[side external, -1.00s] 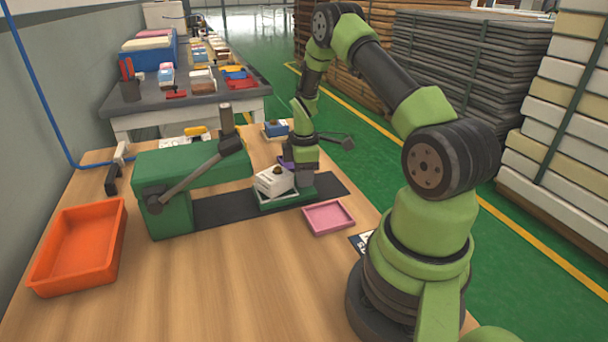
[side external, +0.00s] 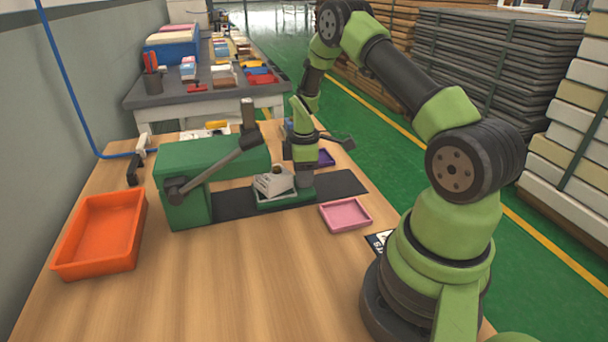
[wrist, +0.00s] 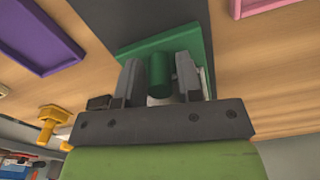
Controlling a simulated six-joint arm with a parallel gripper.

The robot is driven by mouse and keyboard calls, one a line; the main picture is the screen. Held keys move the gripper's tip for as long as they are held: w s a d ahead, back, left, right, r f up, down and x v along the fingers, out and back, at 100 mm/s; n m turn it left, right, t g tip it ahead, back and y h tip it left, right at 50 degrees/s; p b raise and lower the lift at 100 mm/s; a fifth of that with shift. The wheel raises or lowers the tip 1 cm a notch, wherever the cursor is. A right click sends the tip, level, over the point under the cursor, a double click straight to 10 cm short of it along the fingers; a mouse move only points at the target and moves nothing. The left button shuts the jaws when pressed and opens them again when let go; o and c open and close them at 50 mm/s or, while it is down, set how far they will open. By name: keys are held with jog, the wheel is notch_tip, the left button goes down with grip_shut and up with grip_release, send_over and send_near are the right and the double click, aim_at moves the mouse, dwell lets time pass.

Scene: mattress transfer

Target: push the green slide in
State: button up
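The green slide (side external: 268,204) sits on a dark track (side external: 338,186) beside the green press (side external: 186,208), partly drawn out to the right of it. A pale block (side external: 270,186) with a small brown knob on top rests on the slide. My gripper (side external: 304,184) is low at the slide's right end. In the wrist view the fingers of my gripper (wrist: 160,82) stand close on both sides of the slide's green upright handle (wrist: 160,72) and look shut on it. The slide's green plate (wrist: 190,42) shows beyond.
The press's lever (side external: 215,164) slants over its front. A pink tray (side external: 346,228) lies in front of the track, a purple tray (side external: 326,158) behind my gripper. An orange bin (side external: 68,264) stands at left. The front of the table is clear.

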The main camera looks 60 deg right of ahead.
notch_tip(320, 180, up, 10)
jog(key=shift+f, duration=0.15)
jog(key=shift+o, duration=0.4)
jog(key=shift+o, duration=0.9)
jog(key=shift+d, duration=0.1)
notch_tip(320, 180, down, 8)
jog(key=n+t+y, duration=0.2)
jog(key=n+y, duration=0.1)
jog(key=n, duration=0.1)
jog(key=shift+f+y, duration=0.1)
jog(key=shift+y, duration=0.2)
